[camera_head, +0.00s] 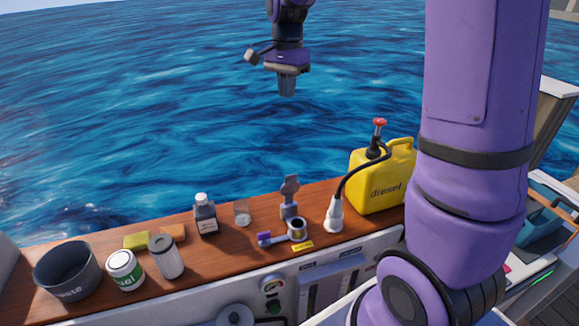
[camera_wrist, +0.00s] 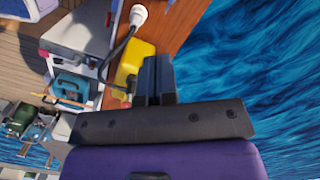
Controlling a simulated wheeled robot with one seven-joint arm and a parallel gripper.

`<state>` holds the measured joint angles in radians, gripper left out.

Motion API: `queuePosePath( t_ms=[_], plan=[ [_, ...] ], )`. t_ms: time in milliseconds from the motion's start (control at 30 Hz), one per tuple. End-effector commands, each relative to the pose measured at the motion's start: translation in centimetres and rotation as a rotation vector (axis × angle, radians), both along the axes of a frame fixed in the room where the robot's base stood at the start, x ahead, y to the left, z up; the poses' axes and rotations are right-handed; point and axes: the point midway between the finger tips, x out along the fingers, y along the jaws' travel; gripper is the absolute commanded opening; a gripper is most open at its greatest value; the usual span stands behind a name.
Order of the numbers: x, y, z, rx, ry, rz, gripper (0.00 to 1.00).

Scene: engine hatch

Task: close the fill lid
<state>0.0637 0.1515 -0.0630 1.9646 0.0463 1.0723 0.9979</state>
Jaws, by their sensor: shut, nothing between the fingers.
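The fill lid (camera_head: 290,187) is a grey, paddle-shaped flap in the head view. It stands upright at the back of a small fill fitting on the wooden ledge. The fitting's round opening (camera_head: 297,229) is uncovered, with a small arm bearing a purple piece (camera_head: 264,238) to its left. My gripper (camera_head: 287,92) is shut and empty, pointing down high above the lid and apart from it. In the wrist view its fingers (camera_wrist: 158,80) are together. I cannot make out the lid in the wrist view.
A yellow diesel can (camera_head: 383,180) with a hose and white nozzle (camera_head: 334,216) stands right of the fitting. To the left are a small glass (camera_head: 242,213), a dark bottle (camera_head: 205,218), a filter (camera_head: 166,256), a white can (camera_head: 125,270) and a dark waste bucket (camera_head: 67,272). Water lies behind.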

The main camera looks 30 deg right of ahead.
Motion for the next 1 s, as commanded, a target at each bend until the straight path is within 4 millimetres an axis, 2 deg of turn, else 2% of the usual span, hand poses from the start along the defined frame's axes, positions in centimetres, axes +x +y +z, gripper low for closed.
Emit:
queuePosePath(
  t_ms=[33, 200, 500, 600, 733, 867, 1000],
  plan=[
    [1.3, -0.4, -1.4, -0.001, 0.031, -0.05, 0.0],
    [5.1, -1.8, -5.6, -0.012, 0.117, -0.229, 0.0],
    [9.8, -3.9, -13.8, -0.06, 0.253, -0.51, 0.0],
    [10.6, -4.4, -15.5, -0.073, 0.278, -0.567, 0.0],
    [11.1, -4.6, -16.7, -0.084, 0.295, -0.606, 0.0],
    [10.9, -4.6, -17.5, -0.086, 0.3, -0.614, 0.0],
    [10.3, -4.5, -19.1, -0.085, 0.301, -0.612, 0.0]
  ],
)
